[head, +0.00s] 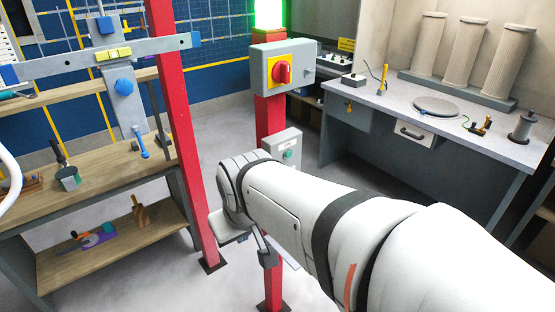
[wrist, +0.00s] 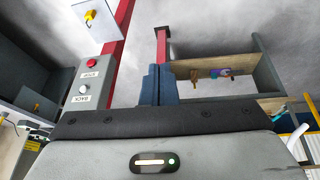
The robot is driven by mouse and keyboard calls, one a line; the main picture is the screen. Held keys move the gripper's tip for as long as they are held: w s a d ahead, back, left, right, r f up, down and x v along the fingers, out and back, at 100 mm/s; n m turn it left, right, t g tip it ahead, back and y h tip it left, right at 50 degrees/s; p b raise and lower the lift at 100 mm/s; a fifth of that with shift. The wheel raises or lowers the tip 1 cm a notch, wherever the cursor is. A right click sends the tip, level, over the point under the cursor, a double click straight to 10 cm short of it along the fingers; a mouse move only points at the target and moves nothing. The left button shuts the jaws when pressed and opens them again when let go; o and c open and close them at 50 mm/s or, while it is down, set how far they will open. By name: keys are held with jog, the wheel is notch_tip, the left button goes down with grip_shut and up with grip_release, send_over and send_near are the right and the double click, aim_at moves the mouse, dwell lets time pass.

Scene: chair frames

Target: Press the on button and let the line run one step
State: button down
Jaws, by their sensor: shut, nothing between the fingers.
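A small grey button box (head: 283,141) with a green button (head: 289,154) is fixed to the red post (head: 270,117) in the head view. Its small label is too small to read.
A larger grey box with a red rotary switch (head: 282,71) on yellow sits higher on the post, under a lit green lamp (head: 268,14). A second red post (head: 181,120) and a wooden bench (head: 105,178) stand left. A grey desk (head: 455,128) stands right. Floor lies between.

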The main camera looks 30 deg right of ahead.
jog(key=w+d+m+t+h, duration=0.1)
jog(key=w+d+t+h, duration=0.2)
jog(key=w+d, duration=0.8)
jog(key=n+t+y, duration=0.2)
jog(key=t+y, duration=0.3)
jog(key=t, duration=0.5)
send_near(289, 155)
jog(key=w, duration=0.5)
jog(key=shift+f, duration=0.3)
jog(key=shift+w+a+r+b, duration=0.1)
jog(key=shift+w+b, duration=0.25)
jog(key=shift+w, duration=0.25)
jog(key=shift+w, duration=0.15)
